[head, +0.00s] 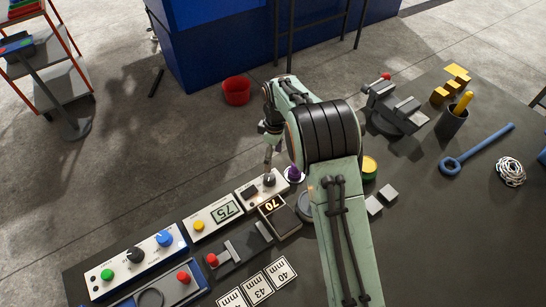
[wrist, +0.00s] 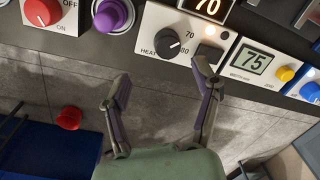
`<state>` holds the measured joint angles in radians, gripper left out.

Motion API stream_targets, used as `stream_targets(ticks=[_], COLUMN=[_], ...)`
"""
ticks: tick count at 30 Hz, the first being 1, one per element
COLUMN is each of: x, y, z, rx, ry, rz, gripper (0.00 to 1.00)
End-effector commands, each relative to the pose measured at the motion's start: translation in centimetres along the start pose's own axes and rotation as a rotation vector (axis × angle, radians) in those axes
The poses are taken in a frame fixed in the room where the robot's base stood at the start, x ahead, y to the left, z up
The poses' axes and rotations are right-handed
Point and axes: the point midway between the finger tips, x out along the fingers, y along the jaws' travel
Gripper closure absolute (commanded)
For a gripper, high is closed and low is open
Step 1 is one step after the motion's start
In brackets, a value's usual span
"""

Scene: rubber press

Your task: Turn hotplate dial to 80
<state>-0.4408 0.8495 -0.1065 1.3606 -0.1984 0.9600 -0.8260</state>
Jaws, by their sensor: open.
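The hotplate dial (wrist: 166,42) is a dark round knob on a white panel marked HEAT. The marks 70 and 80 stand to its right in the wrist view. A small light line shows on its face, but I cannot tell exactly which mark it meets. The hotplate display (wrist: 208,6) glows 70; it also shows in the head view (head: 271,204). My gripper (wrist: 160,72) is open and empty, its fingers apart on either side of the dial's lower edge in the picture, not seen touching it. In the head view my gripper hides part of the panel.
A unit reading 75 (head: 224,212) with a yellow button stands beside the hotplate panel. A purple knob (wrist: 113,16) and a red knob (wrist: 43,11) flank it on the other side in the wrist view. A red bucket (head: 237,91) stands on the floor beyond the bench.

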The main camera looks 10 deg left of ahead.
Motion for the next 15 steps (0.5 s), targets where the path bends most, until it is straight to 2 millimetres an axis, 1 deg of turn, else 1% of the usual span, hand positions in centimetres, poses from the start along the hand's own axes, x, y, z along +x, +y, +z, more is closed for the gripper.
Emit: stream_targets(ticks=[1,3,5,12,15], x=[0.9,1.5,2.3,6.0,7.0], y=[-0.5,-0.8,-0.8,-0.8,-0.8], z=[-0.3,-0.6,-0.6,-0.5,-0.5], rx=[-0.011,-0.02,-0.019,-0.017,-0.017], ry=[-0.01,-0.012,-0.012,-0.011,-0.011], rz=[-0.013,-0.014,-0.015,-0.014,-0.013], gripper=[0.36,0.36,0.36,0.36,0.36])
